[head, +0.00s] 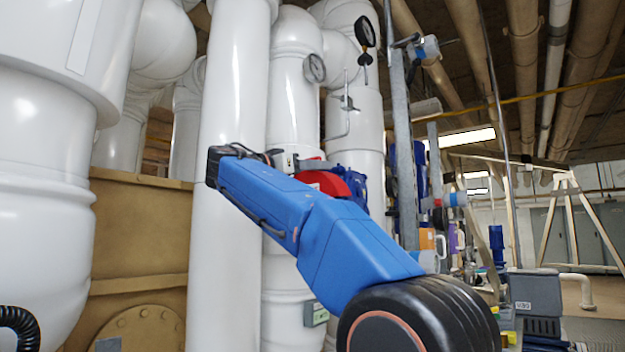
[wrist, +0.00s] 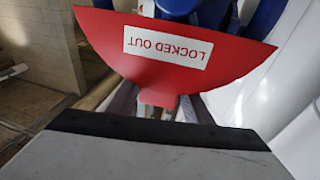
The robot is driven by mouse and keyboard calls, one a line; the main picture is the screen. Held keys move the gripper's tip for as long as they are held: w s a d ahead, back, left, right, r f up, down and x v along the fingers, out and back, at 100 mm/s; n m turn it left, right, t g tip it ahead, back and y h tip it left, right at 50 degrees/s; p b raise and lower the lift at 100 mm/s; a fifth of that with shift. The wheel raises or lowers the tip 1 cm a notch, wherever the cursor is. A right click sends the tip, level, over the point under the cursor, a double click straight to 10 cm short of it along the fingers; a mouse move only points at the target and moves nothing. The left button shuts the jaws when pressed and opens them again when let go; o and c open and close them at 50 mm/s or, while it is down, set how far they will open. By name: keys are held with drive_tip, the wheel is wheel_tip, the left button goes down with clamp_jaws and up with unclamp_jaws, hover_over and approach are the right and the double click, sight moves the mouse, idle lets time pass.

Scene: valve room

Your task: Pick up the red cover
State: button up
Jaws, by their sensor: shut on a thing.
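The red cover (wrist: 200,72) fills the upper middle of the wrist view, a flat red half-disc with a white label reading "LOCKED OUT" upside down. My gripper (wrist: 158,108) is shut on the cover's lower middle edge. In the head view the red cover (head: 326,181) shows partly behind my blue arm, and the fingertips are not clear there. A blue valve part (head: 352,184) is right beside the cover; it also shows behind it in the wrist view (wrist: 267,16). I cannot tell whether the cover touches it.
Large white pipes (head: 232,90) stand at the left and middle, close to my arm. A grey upright post (head: 402,140) is right of the cover. Several containers (head: 428,250) stand further right. A grey box (head: 536,292) is at the lower right.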

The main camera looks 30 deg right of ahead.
drive_tip(key=shift+w, duration=0.1)
wheel_tip(320, 180, up, 9)
drive_tip(key=shift+f, duration=0.1)
drive_tip(key=shift+r, duration=0.55)
idle(0.4)
